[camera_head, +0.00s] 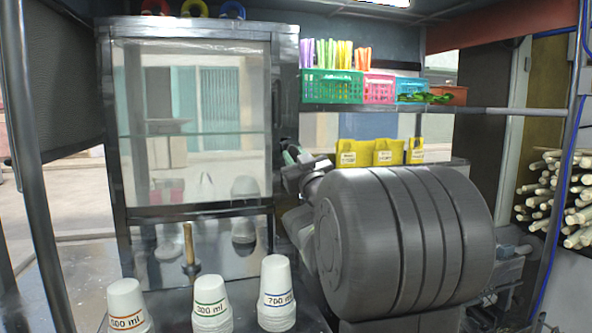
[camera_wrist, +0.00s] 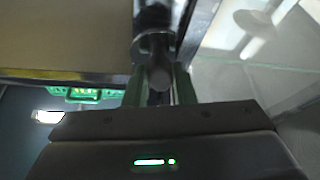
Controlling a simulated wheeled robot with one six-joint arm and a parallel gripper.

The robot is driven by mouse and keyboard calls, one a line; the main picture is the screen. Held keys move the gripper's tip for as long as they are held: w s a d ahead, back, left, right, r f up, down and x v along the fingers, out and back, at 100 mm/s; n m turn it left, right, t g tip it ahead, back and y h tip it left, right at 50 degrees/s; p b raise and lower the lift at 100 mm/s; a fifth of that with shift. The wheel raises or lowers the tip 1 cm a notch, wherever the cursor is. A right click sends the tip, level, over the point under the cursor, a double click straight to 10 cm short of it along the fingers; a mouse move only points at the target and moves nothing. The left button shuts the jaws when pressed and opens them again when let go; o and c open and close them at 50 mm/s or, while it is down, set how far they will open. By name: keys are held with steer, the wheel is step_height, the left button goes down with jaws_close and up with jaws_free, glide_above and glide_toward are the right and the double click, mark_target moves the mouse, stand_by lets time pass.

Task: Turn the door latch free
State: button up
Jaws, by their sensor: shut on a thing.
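The door latch (camera_wrist: 158,72) shows in the wrist view as a dark rounded knob on a dark metal mount. It sits between the two green fingers of my gripper (camera_wrist: 160,88), which is shut on it. In the head view, my gripper (camera_head: 291,154) is at the right edge of the glass-fronted cabinet door (camera_head: 190,125). The latch itself cannot be made out there, behind the gripper and wrist. The door looks shut in its dark frame.
My arm covers much of the right side of the head view. Paper cup stacks (camera_head: 210,300) and a wooden-handled tool (camera_head: 189,245) stand below the cabinet. A shelf (camera_head: 470,109) holds coloured baskets (camera_head: 332,87). Yellow containers (camera_head: 387,152) stand behind my arm. Cane stalks (camera_head: 570,200) are stacked far right.

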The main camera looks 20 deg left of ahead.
steer(key=shift+f+m+t+h+b, duration=0.1)
steer(key=shift+m+t+h+b, duration=0.35)
steer(key=shift+m, duration=0.5)
steer(key=shift+f+m+t+h+b, duration=0.15)
steer(key=shift+m+h+b, duration=0.1)
steer(key=shift+m+b, duration=0.55)
steer(key=shift+r+m, duration=0.1)
steer(key=shift+m, duration=0.35)
steer(key=o, duration=1)
steer(key=shift+r, duration=0.1)
steer(key=shift+s, duration=0.1)
steer(key=b+v, duration=0.2)
steer(key=v, duration=1.1)
steer(key=shift+s+d+f, duration=0.1)
steer(key=shift+s+f, duration=0.15)
steer(key=shift+s, duration=0.1)
steer(key=p+x, duration=0.2)
steer(key=x, duration=1.2)
steer(key=shift+d+r, duration=0.1)
steer(key=shift+d, duration=0.05)
